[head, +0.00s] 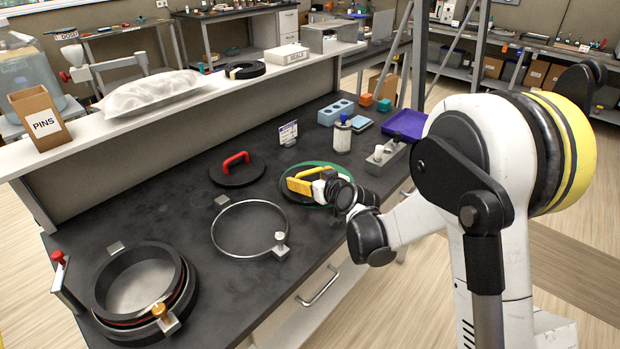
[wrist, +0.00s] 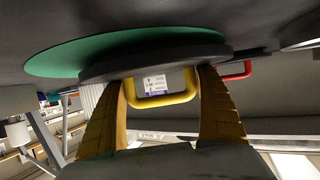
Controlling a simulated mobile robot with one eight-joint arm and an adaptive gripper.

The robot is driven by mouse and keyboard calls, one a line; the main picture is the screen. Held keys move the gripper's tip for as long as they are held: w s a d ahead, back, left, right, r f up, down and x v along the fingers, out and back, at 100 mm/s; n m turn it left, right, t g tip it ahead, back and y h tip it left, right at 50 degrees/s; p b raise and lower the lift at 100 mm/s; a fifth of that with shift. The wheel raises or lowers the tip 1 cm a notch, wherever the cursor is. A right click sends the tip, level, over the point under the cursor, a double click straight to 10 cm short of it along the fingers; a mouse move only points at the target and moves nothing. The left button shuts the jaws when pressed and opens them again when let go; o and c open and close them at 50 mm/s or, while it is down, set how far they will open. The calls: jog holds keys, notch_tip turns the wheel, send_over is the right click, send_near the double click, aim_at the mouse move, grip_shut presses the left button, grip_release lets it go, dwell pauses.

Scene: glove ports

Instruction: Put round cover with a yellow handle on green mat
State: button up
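The round black cover with a yellow handle (wrist: 165,98) lies over the green mat (wrist: 85,60). In the head view the mat's green edge (head: 318,164) shows around the dark disc, but my gripper hides much of both. In the wrist view the cover sits off-centre, with more green showing on the left. I cannot tell whether it rests fully on the mat or is slightly above. My gripper (wrist: 163,78) has its two yellow fingers wide apart, one at each end of the handle. It also shows in the head view (head: 300,182). No clear grip on the handle shows.
A similar black cover with a red handle (head: 236,160) lies to the left. A metal ring (head: 213,232) and a round chamber (head: 178,290) are nearer on the bench. A white cylinder (head: 342,138), a clamp block (head: 385,158) and a purple tray (head: 405,124) stand to the right.

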jog(key=shift+o, duration=0.8)
jog(key=shift+r, duration=0.2)
jog(key=p+v, duration=0.3)
jog(key=v, duration=0.9)
jog(key=shift+p, duration=0.3)
jog(key=shift+s+d+r, duration=0.1)
jog(key=s+d+r+m+g+h, duration=0.2)
jog(key=s+d+r, duration=0.5)
jog(key=s, duration=0.3)
jog(key=s+d+m+g+h, duration=0.1)
jog(key=s+d+m+h, duration=0.1)
jog(key=s+d, duration=0.3)
jog(key=s+d+m+g+h, duration=0.1)
jog(key=s+d, duration=0.5)
jog(key=s, duration=0.6)
jog(key=shift+m+g+h, duration=0.4)
jog(key=shift+h, duration=0.4)
jog(key=shift+a, duration=0.1)
